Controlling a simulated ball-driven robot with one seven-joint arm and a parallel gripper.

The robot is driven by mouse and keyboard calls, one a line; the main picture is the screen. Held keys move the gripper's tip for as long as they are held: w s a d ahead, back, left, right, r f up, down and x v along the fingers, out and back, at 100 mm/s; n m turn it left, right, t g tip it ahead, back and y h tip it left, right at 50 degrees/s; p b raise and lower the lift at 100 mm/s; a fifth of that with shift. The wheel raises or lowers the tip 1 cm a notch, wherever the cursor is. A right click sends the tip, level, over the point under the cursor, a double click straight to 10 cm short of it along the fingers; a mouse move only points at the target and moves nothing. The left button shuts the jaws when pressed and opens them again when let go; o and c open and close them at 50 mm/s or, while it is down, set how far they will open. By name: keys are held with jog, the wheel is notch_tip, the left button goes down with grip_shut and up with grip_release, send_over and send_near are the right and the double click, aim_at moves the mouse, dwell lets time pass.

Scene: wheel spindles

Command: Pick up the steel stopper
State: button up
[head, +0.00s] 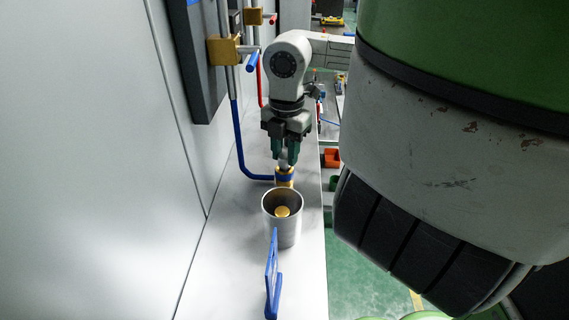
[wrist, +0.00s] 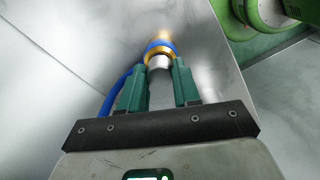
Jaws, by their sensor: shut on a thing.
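My gripper (head: 287,162) points down over the counter, its green fingers shut on the steel stopper. The stopper (wrist: 158,63) shows as a short, shiny cylinder between the fingertips in the wrist view; the fingers cover part of its sides. Right beyond it is a brass fitting with a blue ring (wrist: 160,47), which also shows below my fingertips in the head view (head: 285,177). I cannot tell whether the stopper is seated in the fitting or just clear of it.
A steel cup (head: 283,232) with a brass piece (head: 282,211) inside stands in front of the fitting. A blue pipe (head: 240,150) runs down the wall to the fitting. The counter (head: 235,240) is clear on the left.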

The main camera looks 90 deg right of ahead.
grip_shut()
jog(key=shift+r, duration=0.1)
jog(key=shift+r, duration=0.5)
jog(key=s+a+r+b, duration=0.4)
jog(key=s+a+r, duration=0.3)
jog(key=s+r, duration=0.4)
jog(key=shift+s+a+r, duration=0.35)
jog(key=shift+r, duration=0.1)
jog(key=shift+w+d, duration=0.1)
